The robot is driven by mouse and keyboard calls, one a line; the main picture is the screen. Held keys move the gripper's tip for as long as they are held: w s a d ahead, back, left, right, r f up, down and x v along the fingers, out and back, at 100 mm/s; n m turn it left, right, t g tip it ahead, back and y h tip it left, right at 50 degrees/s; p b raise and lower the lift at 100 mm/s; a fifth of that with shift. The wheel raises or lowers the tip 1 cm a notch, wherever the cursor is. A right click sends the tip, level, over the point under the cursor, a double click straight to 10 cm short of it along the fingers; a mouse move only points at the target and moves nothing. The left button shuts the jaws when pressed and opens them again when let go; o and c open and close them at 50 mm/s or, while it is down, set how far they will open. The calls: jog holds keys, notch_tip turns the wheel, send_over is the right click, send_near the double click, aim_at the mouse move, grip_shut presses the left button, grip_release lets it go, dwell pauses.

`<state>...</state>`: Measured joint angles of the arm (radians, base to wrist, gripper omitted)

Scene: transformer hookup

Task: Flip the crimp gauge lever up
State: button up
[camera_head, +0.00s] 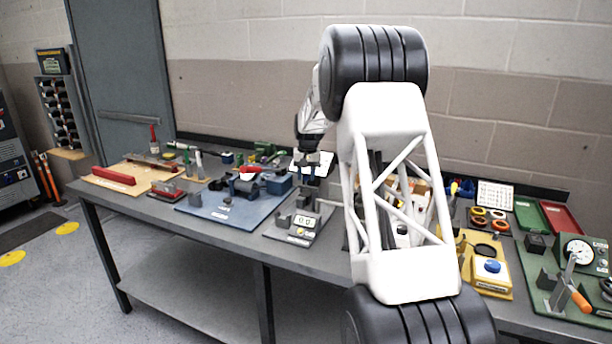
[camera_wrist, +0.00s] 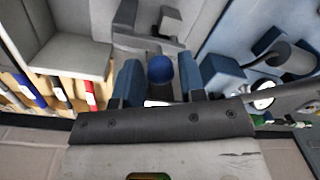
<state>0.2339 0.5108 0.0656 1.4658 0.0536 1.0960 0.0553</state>
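My gripper (camera_head: 308,176) hangs over the back of a grey fixture (camera_head: 288,238) near the middle of the bench. In the wrist view my gripper (camera_wrist: 160,82) is open, with its blue-padded fingers apart. A round blue knob (camera_wrist: 160,68) shows in the gap between them; whether it touches a finger or lies deeper I cannot tell. Grey fixture parts (camera_wrist: 128,20) lie beyond it. The knob is not distinct in the head view. No readable label tells me which device is the crimp gauge. A dial gauge (camera_head: 578,252) with an orange-handled lever (camera_head: 579,298) stands far right.
A blue board (camera_head: 215,207) with a dark clamp fixture lies left of the grey fixture. A yellow unit (camera_head: 488,280) with a blue button stands to the right. My white arm link hides part of the bench between. Wooden-board items (camera_head: 135,172) fill the left end.

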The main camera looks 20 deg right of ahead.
grip_shut()
jog(key=shift+d, duration=0.1)
jog(key=shift+s+d+r+t+y, duration=0.4)
jog(key=shift+s+d+t+y, duration=0.1)
jog(key=shift+t+y, duration=0.35)
jog(key=shift+s+d+r+t+y, duration=0.15)
jog(key=shift+s+d+t+y, duration=0.2)
jog(key=shift+t+y, duration=0.25)
jog(key=shift+s+d+r+t+y, duration=0.15)
jog(key=shift+s+d+t+y, duration=0.15)
jog(key=shift+t+y, duration=0.25)
jog(key=shift+s+d+f+t+y, duration=0.2)
jog(key=shift+s+d+t+y, duration=0.35)
jog(key=shift+t+y, duration=0.45)
jog(key=shift+s+d+f+t+y, duration=0.2)
jog(key=shift+s+d+t+y, duration=0.3)
jog(key=shift+t+y, duration=0.5)
jog(key=shift+s+d+f+t+y, duration=0.2)
jog(key=shift+s+d+t+y, duration=0.35)
jog(key=shift+t+y, duration=0.45)
